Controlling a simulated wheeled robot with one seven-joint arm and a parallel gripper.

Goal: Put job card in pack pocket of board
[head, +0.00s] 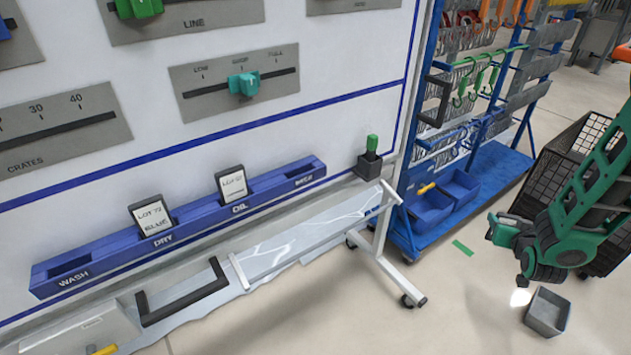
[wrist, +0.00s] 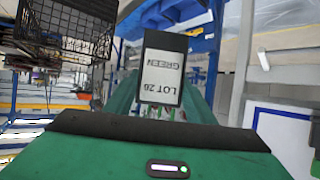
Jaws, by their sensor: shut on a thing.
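The job card (wrist: 162,78) shows in the wrist view, white with a black top end, its print "LOT 26 GREEN" upside down. My green gripper (head: 509,250) is shut on it, at the right of the head view, well away from the board. I cannot make out the card in the head view. The white board (head: 330,50) carries a blue pocket rail (head: 190,214). Its right-end pocket (head: 304,170) looks empty; its label is hard to read. The DRY pocket holds a "LOT 72 BLUE" card (head: 152,220), and the OIL pocket holds another lot card (head: 232,184).
The WASH pocket (head: 70,268) is empty. A black holder with a green marker (head: 371,150) is right of the rail. A white stand (head: 385,245), a blue hook rack (head: 480,190), a black mesh basket (head: 560,165) and a grey bin (head: 547,312) stand nearby. Floor between stand and gripper is mostly clear.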

